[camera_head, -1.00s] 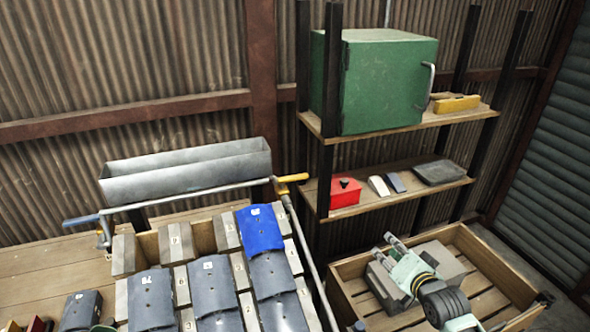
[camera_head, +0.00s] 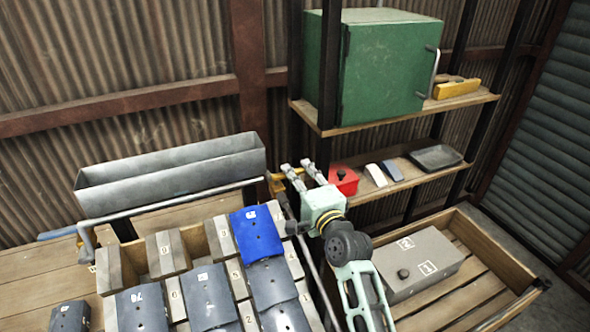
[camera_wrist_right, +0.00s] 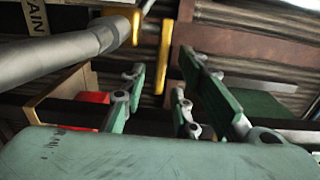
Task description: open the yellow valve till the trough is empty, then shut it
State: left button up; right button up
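The yellow valve handle (camera_head: 275,184) sits at the right end of a grey pipe along the trough's front, partly hidden behind my right gripper. The grey metal trough (camera_head: 172,184) stands at the back left; its floor is hidden. My right gripper (camera_head: 298,167) is raised beside the handle, its fingers apart. In the right wrist view, the yellow handle (camera_wrist_right: 165,58) stands upright beyond the gap between the open fingers (camera_wrist_right: 161,80), apparently not gripped. The grey pipe (camera_wrist_right: 60,52) comes in from the left there. My left gripper is not in view.
A blue handle (camera_head: 58,234) is at the pipe's left end. Numbered blocks with grey covers and a blue cover (camera_head: 256,233) lie below the trough. A shelf with a green cabinet (camera_head: 385,70) and a red box (camera_head: 343,181) is right.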

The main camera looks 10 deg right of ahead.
jog(key=shift+w+a, duration=0.2)
jog(key=shift+w, duration=0.95)
jog(key=shift+c, duration=0.3)
grip_shut()
jog(key=shift+f, duration=0.1)
